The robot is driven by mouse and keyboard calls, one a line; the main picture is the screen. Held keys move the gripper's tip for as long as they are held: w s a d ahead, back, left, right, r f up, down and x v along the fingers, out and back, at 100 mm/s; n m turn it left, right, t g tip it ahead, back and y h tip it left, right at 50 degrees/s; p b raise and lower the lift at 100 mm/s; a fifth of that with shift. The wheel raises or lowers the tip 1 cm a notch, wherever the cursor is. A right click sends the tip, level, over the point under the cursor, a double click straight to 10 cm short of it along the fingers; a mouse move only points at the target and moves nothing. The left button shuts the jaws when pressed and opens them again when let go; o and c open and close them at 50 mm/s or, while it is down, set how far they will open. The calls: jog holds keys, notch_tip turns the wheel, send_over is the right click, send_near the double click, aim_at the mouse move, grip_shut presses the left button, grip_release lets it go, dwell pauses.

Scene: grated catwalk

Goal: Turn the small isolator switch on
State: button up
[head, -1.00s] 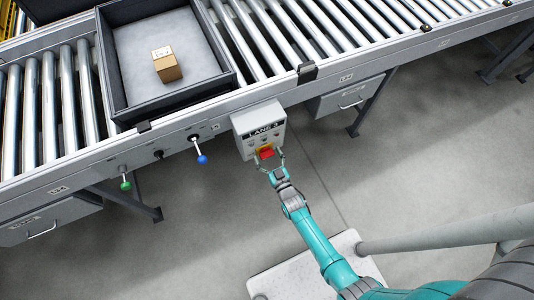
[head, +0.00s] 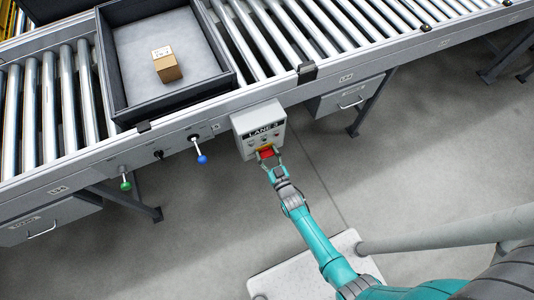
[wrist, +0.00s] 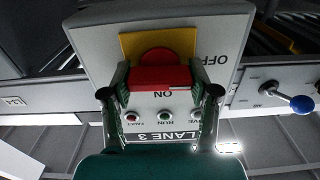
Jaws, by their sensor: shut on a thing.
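The small isolator switch has a red handle (wrist: 160,78) on a yellow plate (wrist: 130,46), set on the grey LANE 3 box (head: 245,120). In the wrist view, ON is printed below the handle and OFF to its upper right. The handle shows as a red bar lying level across that view; I cannot tell clearly which mark it points to. My gripper (head: 267,153) is shut on the handle, with one finger at each end of it. The fingers hide the handle's ends and part of the yellow plate.
Fault, run and another small indicator sit beside the switch on the box. A blue-knobbed lever (head: 202,159), a black knob (head: 158,154) and a green-knobbed lever (head: 125,185) are on the rail to the left. A tray (head: 226,85) with a carton (head: 167,66) stands on the rollers.

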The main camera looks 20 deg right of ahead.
jog(key=m, duration=0.4)
jog(key=shift+d+m, duration=0.1)
jog(key=shift+m, duration=0.2)
jog(key=m, duration=0.9)
jog(key=shift+d+f, duration=0.1)
jog(key=shift+m, duration=1.9)
jog(key=shift+f, duration=0.1)
jog(key=o, duration=1.2)
jog(key=shift+c, duration=0.2)
jog(key=s, duration=1.2)
